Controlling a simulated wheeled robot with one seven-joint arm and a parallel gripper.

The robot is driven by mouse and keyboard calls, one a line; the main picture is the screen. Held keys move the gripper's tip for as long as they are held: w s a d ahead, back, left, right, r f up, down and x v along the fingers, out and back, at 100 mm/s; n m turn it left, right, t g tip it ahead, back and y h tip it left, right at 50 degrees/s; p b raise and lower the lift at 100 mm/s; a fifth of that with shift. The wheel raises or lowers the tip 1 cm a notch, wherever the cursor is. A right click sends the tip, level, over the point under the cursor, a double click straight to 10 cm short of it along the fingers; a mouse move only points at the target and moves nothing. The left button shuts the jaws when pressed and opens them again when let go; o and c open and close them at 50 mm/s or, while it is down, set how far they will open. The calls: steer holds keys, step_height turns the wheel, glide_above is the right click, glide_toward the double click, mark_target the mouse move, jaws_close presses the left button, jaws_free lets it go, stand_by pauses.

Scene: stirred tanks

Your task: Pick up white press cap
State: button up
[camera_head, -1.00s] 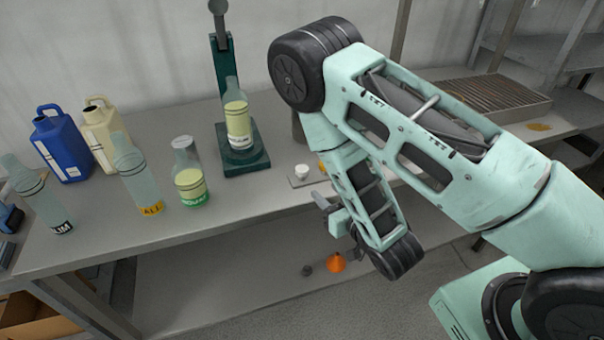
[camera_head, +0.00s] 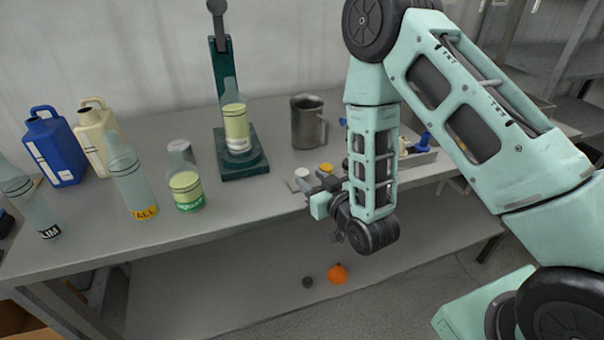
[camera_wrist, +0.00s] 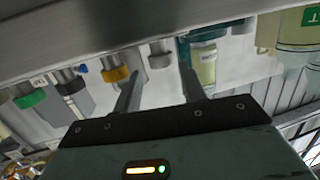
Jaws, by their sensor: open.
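The white press cap (camera_head: 302,172) sits on a small flat plate near the front edge of the bench, left of a yellow cap (camera_head: 326,168). My gripper (camera_head: 318,184) is beside the plate at the bench's front edge, just right of and in front of the white cap. In the wrist view my gripper (camera_wrist: 160,72) is open, with nothing between its fingers. A pale cap-like piece (camera_wrist: 160,58) shows beyond the fingertips, between them in the picture, with a yellow piece (camera_wrist: 116,74) to its left. Whether a finger touches the plate is unclear.
A green press stand (camera_head: 246,166) holding a bottle (camera_head: 236,128) stands behind left. A metal mug (camera_head: 307,122) is behind the caps. Bottles (camera_head: 187,190) and jugs (camera_head: 54,150) stand at left. An orange object (camera_head: 337,274) lies below. The bench front between bottles and plate is clear.

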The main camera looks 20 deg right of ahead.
mark_target(303, 173)
steer(key=x, duration=0.1)
steer(key=p+x, duration=0.1)
steer(key=x, duration=0.1)
steer(key=shift+w+a, duration=0.3)
steer(key=shift+w+a+f+p, duration=0.15)
steer(key=shift+w+p, duration=0.15)
steer(key=shift+w, duration=0.3)
steer(key=c, duration=0.7)
